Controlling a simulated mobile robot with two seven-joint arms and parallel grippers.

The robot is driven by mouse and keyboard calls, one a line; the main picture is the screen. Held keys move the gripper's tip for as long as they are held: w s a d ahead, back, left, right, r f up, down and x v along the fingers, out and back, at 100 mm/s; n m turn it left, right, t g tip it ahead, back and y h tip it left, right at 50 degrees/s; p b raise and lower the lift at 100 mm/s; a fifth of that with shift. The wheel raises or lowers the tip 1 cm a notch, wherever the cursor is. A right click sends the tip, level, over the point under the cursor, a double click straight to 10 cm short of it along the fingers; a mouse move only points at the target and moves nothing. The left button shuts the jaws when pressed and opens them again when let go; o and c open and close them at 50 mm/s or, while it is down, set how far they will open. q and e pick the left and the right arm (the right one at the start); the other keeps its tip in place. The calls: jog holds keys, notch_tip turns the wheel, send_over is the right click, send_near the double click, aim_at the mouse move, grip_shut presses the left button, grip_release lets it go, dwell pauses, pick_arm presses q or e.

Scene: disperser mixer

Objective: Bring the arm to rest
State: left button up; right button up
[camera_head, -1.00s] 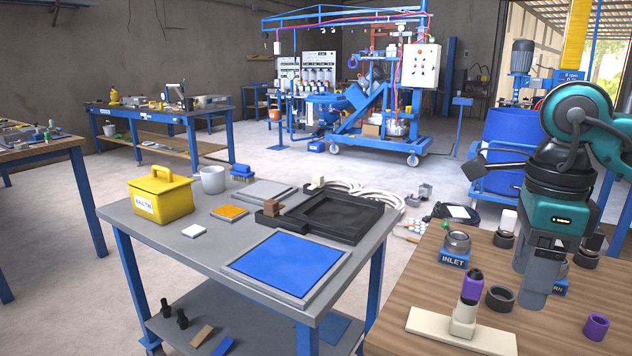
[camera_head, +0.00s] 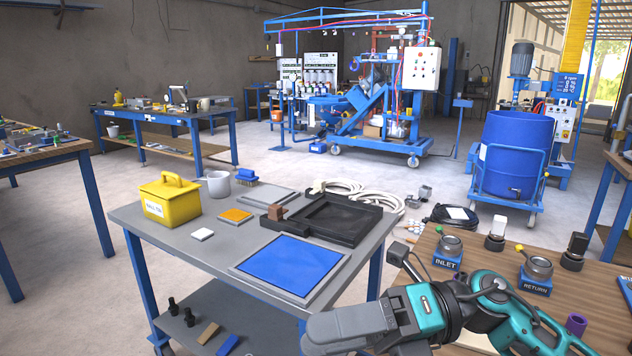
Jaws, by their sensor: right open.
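My right arm comes in from the lower right, teal and black. It lies low across the front of the wooden table, with its forearm pointing left. My right gripper (camera_head: 345,328) is at the arm's left end, beside the front right part of the grey table. It is open, and I see nothing between its fingers. My left gripper is not in view.
The grey table (camera_head: 190,247) carries a yellow box (camera_head: 168,203), a blue panel (camera_head: 290,266) and a black tray (camera_head: 372,221). The wooden table (camera_head: 600,290) holds the INLET fitting (camera_head: 448,252) and the RETURN fitting (camera_head: 537,272). A blue drum (camera_head: 513,150) stands behind.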

jog(key=w+d+f+m+t+h+p, duration=0.1)
jog(key=w+d+f+m+t, duration=0.25)
jog(key=m+t, duration=0.8)
jog(key=w+d+f+m+t+h+p, duration=0.2)
jog(key=w+m+t, duration=0.2)
jog(key=m+t, duration=0.8)
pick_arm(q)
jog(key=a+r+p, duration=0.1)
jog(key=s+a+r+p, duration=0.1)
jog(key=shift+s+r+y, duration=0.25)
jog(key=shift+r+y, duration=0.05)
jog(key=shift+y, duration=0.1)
pick_arm(e)
jog(key=s+d+f+m+g+h, duration=0.4)
jog(key=f+m, duration=0.5)
jog(key=f, duration=0.3)
jog(key=s+d+f+m+g+h, duration=0.4)
jog(key=s+d+f+m+h, duration=0.2)
jog(key=f, duration=0.6)
jog(key=s+m+h, duration=0.2)
jog(key=s+m, duration=0.1)
jog(key=shift+s+d+m+g+h, duration=0.25)
jog(key=shift+d+m+g+h, duration=0.05)
jog(key=shift+d+m+g, duration=0.05)
